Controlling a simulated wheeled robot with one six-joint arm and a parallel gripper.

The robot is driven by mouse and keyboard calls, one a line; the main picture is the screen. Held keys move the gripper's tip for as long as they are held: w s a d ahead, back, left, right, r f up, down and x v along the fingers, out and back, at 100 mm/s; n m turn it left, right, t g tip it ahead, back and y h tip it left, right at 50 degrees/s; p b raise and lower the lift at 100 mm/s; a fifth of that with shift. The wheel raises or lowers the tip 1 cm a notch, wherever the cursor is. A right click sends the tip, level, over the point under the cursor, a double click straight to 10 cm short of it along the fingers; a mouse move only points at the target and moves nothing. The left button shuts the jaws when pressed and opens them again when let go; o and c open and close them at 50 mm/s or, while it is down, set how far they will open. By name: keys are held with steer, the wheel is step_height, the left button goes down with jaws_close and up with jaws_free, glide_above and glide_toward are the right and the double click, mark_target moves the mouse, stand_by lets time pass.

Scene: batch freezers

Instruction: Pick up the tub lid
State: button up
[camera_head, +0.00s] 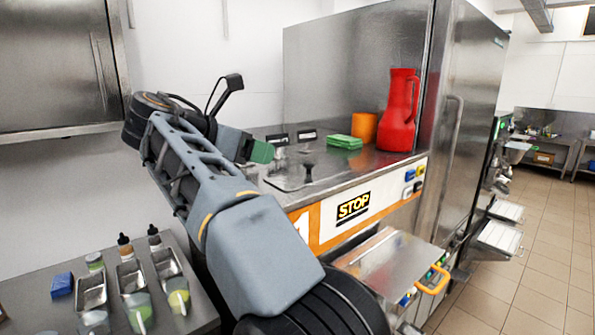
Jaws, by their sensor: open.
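No thing shows plainly as a tub lid. A flat steel cover (283,181) with a black knob (308,173) lies on the counter of the machine. A flat green stack (343,142) lies farther back on the same counter; I cannot tell whether a lid is part of it. My gripper (264,152) is above the left end of the counter, to the left of the green stack and apart from it. It points right, with a green piece at its tip. It is open, and I see nothing held. My arm hides part of the counter's left side.
An orange cylinder (364,127) and a tall red jug (400,115) stand behind and right of the green stack. A steel cabinet (460,130) rises at the right. Bottles and steel containers (131,276) crowd the lower left table. Floor (540,240) is clear at right.

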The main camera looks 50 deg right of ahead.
glide_toward(308, 163)
steer(key=x, duration=0.3)
steer(key=shift+d, duration=0.35)
steer(key=shift+p+x, duration=0.8)
steer(key=shift+x, duration=1.8)
steer(key=shift+f, duration=0.15)
steer(key=shift+a, duration=0.1)
jaws_close()
